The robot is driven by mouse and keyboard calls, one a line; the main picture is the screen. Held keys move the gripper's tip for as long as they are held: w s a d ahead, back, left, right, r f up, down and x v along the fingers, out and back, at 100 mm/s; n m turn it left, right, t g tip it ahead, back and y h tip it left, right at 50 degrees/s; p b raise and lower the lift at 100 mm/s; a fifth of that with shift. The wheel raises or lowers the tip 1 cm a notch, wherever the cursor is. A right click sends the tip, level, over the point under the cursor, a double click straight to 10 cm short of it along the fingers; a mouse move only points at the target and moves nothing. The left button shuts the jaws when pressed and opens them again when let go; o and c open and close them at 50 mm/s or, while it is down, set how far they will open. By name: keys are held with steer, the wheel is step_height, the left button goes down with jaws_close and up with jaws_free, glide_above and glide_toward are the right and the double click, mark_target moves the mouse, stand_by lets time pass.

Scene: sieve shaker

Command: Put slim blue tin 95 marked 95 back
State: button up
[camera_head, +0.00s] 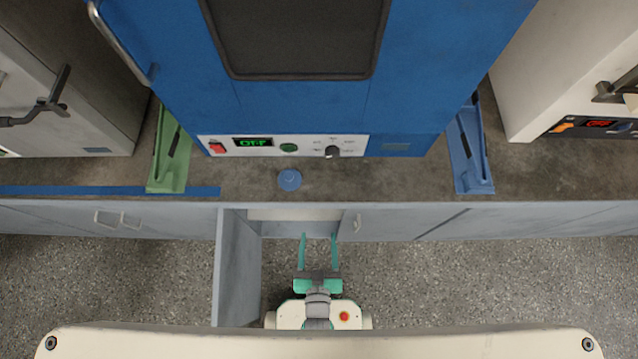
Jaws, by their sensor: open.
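A small round blue tin (290,180) stands on the grey-brown counter, just in front of the blue machine's control panel. I see it from above, and any number on it is too small to read. My gripper (318,237) is open, with its two teal fingers apart and nothing visible between them. It points toward the counter at an open cabinet compartment (290,214) under the counter edge. In the picture it lies below and a little right of the tin, apart from it. The inside of the compartment is mostly hidden.
The cabinet door (238,268) stands open, left of my gripper. The blue machine (300,100) shows OFF. A green bracket (170,155) and a blue bracket (468,150) stand on the counter at either side. Blue tape (70,190) runs along the left counter. The floor at right is clear.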

steer(key=s+r, duration=0.3)
steer(key=r, duration=0.7)
steer(key=s+r+t, duration=0.1)
steer(key=s+r, duration=0.2)
steer(key=r, duration=0.8)
steer(key=shift+s+d+r, duration=0.15)
steer(key=shift+s+r, duration=0.05)
steer(key=shift+s, duration=0.15)
